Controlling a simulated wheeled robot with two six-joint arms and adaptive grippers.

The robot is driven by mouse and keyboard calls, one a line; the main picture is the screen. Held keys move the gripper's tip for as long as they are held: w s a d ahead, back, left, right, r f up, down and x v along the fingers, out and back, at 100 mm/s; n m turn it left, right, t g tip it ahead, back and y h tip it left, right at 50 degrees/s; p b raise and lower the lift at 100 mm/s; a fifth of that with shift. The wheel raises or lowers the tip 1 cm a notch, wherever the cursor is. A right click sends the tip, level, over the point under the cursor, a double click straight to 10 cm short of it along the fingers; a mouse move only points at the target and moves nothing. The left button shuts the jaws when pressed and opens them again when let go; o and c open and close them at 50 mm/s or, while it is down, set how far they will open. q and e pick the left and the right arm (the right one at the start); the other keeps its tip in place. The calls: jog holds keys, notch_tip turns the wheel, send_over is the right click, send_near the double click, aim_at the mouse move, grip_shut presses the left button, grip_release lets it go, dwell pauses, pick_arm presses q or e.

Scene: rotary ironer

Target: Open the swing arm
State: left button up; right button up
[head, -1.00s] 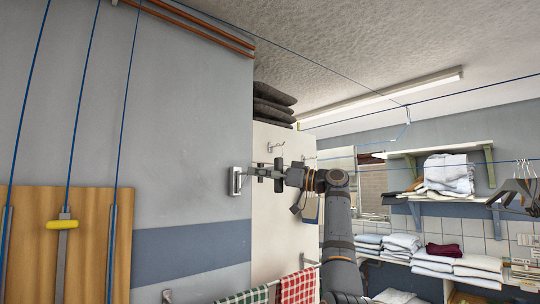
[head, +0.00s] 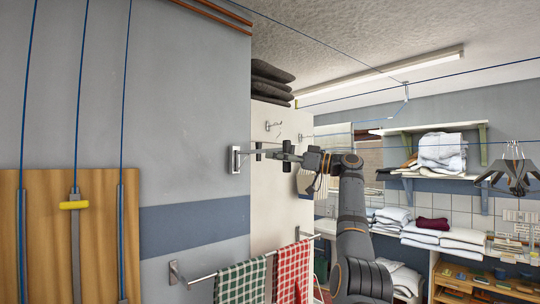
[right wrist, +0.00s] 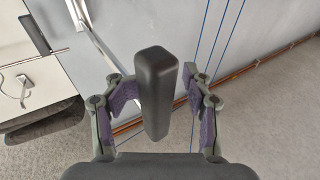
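The swing arm (head: 262,155) is a thin grey bar that runs right from a pale bracket (head: 234,159) near the right edge of the grey wall. At its outer end is a dark upright handle. My right gripper (head: 289,152) is at this handle. In the right wrist view the dark block-shaped handle (right wrist: 156,90) stands between the two fingers of my right gripper (right wrist: 160,92). The left pad looks close to it or touching, and a thin gap shows on the right. Whether the pads press on it is unclear. My left gripper is out of view.
A towel rail (head: 205,277) with a green checked towel (head: 240,282) and a red checked towel (head: 293,272) is below the arm. A white cabinet side (head: 282,205) is behind it. Blue cords and a wooden board (head: 45,245) are at the left.

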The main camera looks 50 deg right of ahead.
jog(key=shift+s+d+r+p, duration=0.1)
jog(key=shift+s+d+p, duration=0.6)
jog(key=shift+s, duration=0.1)
jog(key=shift+s+d+f+p, duration=0.25)
jog(key=shift+d+f+p, duration=0.15)
jog(key=shift+d+p, duration=0.2)
jog(key=shift+s+d+f, duration=0.25)
jog(key=shift+d+f, duration=0.15)
jog(key=shift+d, duration=0.05)
jog(key=shift+a, duration=0.1)
jog(key=shift+w, duration=0.1)
jog(key=shift+c, duration=0.2)
